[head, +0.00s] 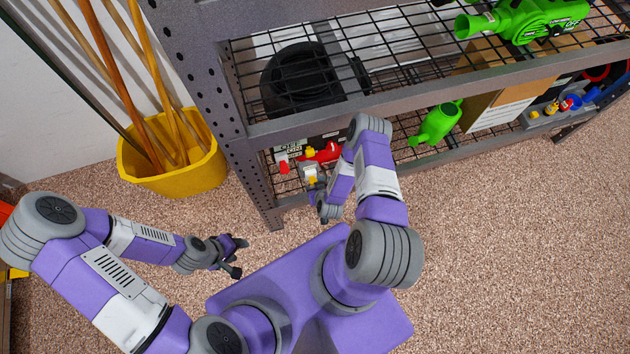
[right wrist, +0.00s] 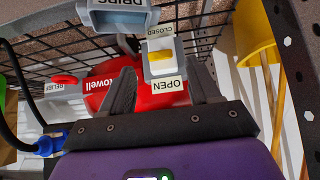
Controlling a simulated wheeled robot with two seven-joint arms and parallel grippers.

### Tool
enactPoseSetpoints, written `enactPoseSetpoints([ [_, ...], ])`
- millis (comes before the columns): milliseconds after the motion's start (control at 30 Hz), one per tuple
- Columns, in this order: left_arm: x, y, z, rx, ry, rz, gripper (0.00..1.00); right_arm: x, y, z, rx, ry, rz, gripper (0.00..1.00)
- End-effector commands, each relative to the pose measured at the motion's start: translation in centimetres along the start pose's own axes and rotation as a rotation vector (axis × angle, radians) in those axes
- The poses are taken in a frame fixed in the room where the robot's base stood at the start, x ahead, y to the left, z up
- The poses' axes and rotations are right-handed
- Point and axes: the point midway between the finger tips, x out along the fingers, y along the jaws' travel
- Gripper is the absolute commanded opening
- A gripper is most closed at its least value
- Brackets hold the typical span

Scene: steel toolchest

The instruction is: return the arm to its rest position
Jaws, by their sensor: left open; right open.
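My left gripper (head: 238,257) is open and empty above the carpet, left of my purple base. My right gripper (right wrist: 160,85) is open in the right wrist view. Its two dark fingers reach toward a block with a yellow insert (right wrist: 161,55), labelled OPEN and CLOSED, which lies between and just beyond the fingertips. I cannot tell whether they touch it. In the head view my right arm bends down in front of the shelf, and its gripper is partly hidden beside the red and yellow fittings (head: 320,154).
The steel shelf (head: 330,118) stands close to my right arm. A yellow bin (head: 190,182) with wooden poles stands left of it. Open carpet (head: 510,240) lies to the right.

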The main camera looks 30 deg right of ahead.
Motion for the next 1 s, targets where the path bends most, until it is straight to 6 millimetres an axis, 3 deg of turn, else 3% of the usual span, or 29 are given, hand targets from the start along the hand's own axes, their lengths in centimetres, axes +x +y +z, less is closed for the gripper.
enactPoseSetpoints([
  [167,-0.4,0.1,0.0,0.0,0.0,0.0,0.49,-1.3,0.0,0.0,0.0,0.0,-0.001,0.62],
  [767,-0.3,0.1,0.0,0.0,0.0,0.0,0.49,-1.3,-0.1,-0.1,0.001,-0.003,-0.005,0.62],
  [867,-0.3,0.1,0.0,0.0,0.0,0.0,0.49,-2.1,-1.2,-0.8,0.015,-0.04,-0.043,0.62],
  [1000,-0.3,0.1,0.0,0.0,0.0,0.0,0.49,-5.5,-4.7,-2.5,0.061,-0.186,-0.16,0.62],
])
